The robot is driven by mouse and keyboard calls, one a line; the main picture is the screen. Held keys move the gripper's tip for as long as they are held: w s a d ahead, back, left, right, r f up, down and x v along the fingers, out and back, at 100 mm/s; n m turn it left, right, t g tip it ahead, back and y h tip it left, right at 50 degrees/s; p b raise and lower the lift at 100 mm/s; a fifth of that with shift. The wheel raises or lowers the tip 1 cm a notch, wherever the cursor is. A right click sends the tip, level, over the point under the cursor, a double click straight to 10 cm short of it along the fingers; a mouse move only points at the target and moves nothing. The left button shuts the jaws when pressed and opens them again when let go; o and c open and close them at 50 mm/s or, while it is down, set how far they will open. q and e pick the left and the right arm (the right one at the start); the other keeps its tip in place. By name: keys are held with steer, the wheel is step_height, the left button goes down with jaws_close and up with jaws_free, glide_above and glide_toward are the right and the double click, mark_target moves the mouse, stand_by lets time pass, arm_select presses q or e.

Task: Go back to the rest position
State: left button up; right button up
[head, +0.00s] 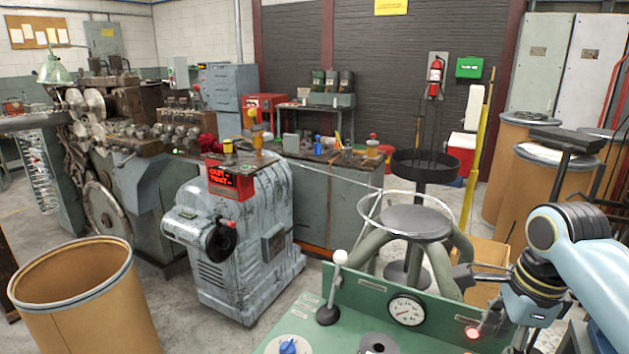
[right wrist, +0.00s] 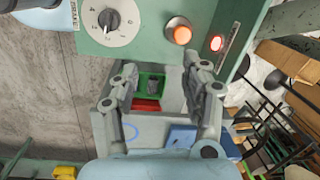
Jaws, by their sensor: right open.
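My right arm comes in from the right in the head view, bent down so that its gripper (head: 482,275) hangs just above the green control panel (head: 362,290), near a lit red lamp (head: 472,332). In the right wrist view the two fingers of my right gripper (right wrist: 160,75) stand apart with nothing held between them. Behind the fingers is a grey open box (right wrist: 172,122) with green and red things in it.
The panel carries a round gauge (head: 406,310) and a ball-topped lever (head: 330,290); a numbered dial (right wrist: 106,20) and an orange lamp (right wrist: 178,32) show in the wrist view. A stool (head: 412,222) stands behind the panel. A large drum (head: 85,300) is at left.

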steer(key=s+a+r+n+t+h, duration=0.1)
steer(key=s+a+r+n+t, duration=0.15)
steer(key=s+n, duration=1.95)
step_height(320, 180, down, 32)
steer(key=d+g+b, duration=0.2)
steer(key=b, duration=0.7)
steer(key=s+f+b, duration=0.4)
steer(key=s+f, duration=0.6)
steer(key=f, duration=0.3)
steer(key=s+f+b, duration=0.3)
steer(key=s+f, duration=0.7)
steer(key=f, duration=0.2)
steer(key=shift+d+f+g+b, duration=0.35)
steer(key=shift+g, duration=0.1)
